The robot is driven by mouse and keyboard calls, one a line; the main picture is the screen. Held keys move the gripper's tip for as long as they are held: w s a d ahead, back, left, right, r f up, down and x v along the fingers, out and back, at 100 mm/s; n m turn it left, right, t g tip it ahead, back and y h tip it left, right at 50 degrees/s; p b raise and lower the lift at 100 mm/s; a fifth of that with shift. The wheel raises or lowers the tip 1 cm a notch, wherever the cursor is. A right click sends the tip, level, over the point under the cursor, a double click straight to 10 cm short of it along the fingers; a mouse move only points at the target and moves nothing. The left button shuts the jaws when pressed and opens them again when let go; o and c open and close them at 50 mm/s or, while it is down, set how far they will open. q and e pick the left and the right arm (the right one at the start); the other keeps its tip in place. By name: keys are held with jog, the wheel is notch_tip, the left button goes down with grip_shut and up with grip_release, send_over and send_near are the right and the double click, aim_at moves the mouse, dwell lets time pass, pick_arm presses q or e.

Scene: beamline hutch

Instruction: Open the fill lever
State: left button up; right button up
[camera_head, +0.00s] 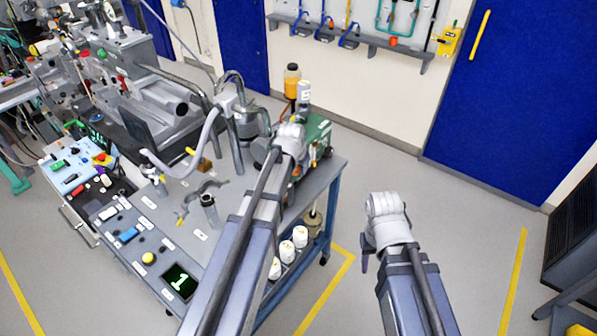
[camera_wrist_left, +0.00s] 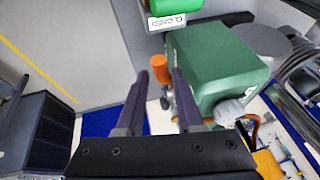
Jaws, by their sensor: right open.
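A green box-shaped unit (camera_wrist_left: 215,65) fills the upper right of the left wrist view. An orange handle (camera_wrist_left: 161,66), which looks like the fill lever, shows beside its left side. My left gripper (camera_wrist_left: 161,76) has its two purple fingers apart, with the orange handle seen between the tips. I cannot tell whether the fingers touch it. In the head view the green unit (camera_head: 318,133) stands at the cart's far right corner, partly behind my left wrist, which hides the fingers. My right gripper (camera_head: 367,262) is open and empty over the floor right of the cart.
Open floor lies right of the cart; a blue door (camera_head: 515,95) is beyond.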

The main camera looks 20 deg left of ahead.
pick_arm(q)
grip_shut()
dwell(1.4)
